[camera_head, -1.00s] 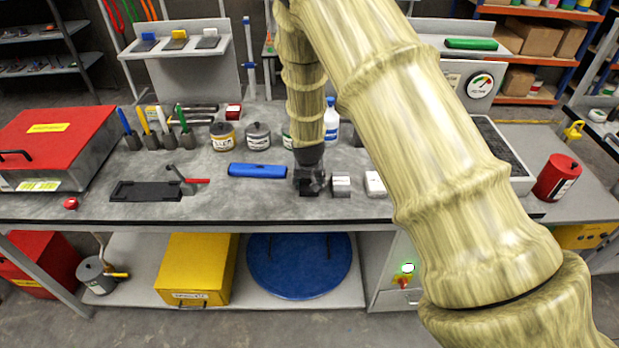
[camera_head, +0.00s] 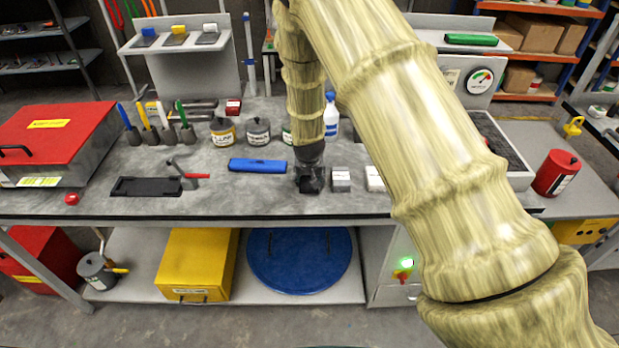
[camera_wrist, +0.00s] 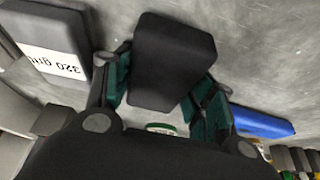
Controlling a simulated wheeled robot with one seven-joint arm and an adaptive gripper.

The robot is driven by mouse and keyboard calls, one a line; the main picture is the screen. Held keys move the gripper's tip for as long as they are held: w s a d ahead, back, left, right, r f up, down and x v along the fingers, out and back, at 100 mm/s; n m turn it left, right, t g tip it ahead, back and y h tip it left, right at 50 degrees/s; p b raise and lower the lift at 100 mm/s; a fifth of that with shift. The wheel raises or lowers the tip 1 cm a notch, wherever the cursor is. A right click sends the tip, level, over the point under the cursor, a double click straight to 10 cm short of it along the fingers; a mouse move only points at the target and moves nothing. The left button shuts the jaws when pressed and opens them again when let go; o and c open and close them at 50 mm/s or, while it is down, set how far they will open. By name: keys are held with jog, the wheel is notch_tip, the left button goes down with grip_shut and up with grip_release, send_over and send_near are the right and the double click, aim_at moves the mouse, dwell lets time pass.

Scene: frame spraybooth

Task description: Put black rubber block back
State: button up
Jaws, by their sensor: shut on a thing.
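The black rubber block (camera_wrist: 172,62) is a dark box with rounded edges. In the wrist view it lies between the two fingers of my gripper (camera_wrist: 165,88), which is shut on it. In the head view my gripper (camera_head: 311,183) points down at the front middle of the bench, left of a grey block with a white label. There the black block blends with the dark fingers. I cannot tell whether it touches the bench top.
The labelled grey block (camera_head: 341,180) stands close right of my gripper, with a white block (camera_head: 374,179) beyond. A blue bar (camera_head: 258,165) lies to the left. Jars (camera_head: 257,132) stand behind. A black tray (camera_head: 147,187) lies further left. The bench's front strip between is clear.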

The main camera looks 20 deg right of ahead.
aim_at(310, 178)
jog(key=o, duration=0.8)
jog(key=shift+s+f, duration=0.2)
jog(key=shift+f, duration=0.2)
jog(key=shift+o, duration=0.9)
jog(key=shift+w+f, duration=0.15)
jog(key=shift+f, duration=0.05)
jog(key=shift+r, duration=0.25)
jog(key=shift+r+p, duration=0.45)
jog(key=shift+r, duration=0.05)
jog(key=shift+b, duration=0.4)
jog(key=shift+b+v, duration=0.45)
jog(key=shift+v, duration=0.55)
jog(key=shift+s+a+r+b, duration=0.2)
jog(key=shift+s+r+b, duration=0.7)
jog(key=shift+r+b, duration=0.25)
jog(key=shift+b+v, duration=0.5)
jog(key=shift+v, duration=2.4)
